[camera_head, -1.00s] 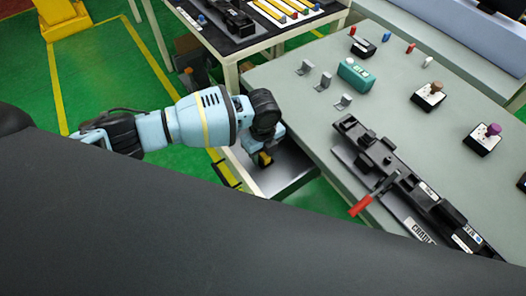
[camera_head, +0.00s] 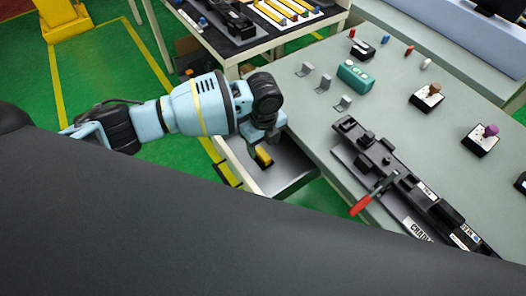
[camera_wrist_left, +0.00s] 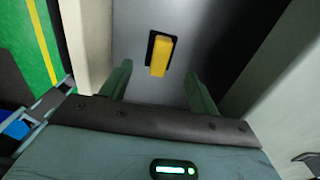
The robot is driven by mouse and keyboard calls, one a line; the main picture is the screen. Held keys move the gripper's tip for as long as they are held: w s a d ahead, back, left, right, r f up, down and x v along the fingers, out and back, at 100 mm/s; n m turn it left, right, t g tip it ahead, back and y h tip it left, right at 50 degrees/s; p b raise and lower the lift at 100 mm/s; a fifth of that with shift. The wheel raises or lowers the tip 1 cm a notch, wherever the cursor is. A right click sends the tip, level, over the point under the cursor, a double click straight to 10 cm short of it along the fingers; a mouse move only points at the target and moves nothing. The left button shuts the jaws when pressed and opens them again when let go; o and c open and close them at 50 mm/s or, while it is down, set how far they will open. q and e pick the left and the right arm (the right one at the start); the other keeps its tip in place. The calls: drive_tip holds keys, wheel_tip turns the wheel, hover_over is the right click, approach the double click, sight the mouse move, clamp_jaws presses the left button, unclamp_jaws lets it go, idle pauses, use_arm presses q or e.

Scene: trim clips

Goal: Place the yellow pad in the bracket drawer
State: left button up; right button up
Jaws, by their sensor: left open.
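The yellow pad (camera_head: 264,156) lies on the floor of the open metal drawer (camera_head: 292,178), which sticks out from the left side of the grey-green table. In the left wrist view the pad (camera_wrist_left: 161,56) is an upright yellow bar with a black edge or shadow beside it, on the drawer's bare grey floor (camera_wrist_left: 200,25). My left gripper (camera_wrist_left: 158,72) is open and empty; its two green-grey fingers stand apart on either side of the pad's lower end, and neither touches it. In the head view the wrist partly covers the drawer. My right gripper is not in view.
The table (camera_head: 310,120) carries grey brackets (camera_head: 324,83), a teal box (camera_head: 355,75), a black fixture (camera_head: 390,165) with a red-handled clamp (camera_head: 361,205), and button boxes (camera_head: 426,98). Another table (camera_head: 235,45) with yellow strips stands behind. Drawer walls are close to the gripper.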

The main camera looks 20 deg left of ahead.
sight(263, 154)
use_arm(q)
wheel_tip(263, 154, up, 7)
idle(0.3)
drive_tip(key=shift+a+f, duration=0.1)
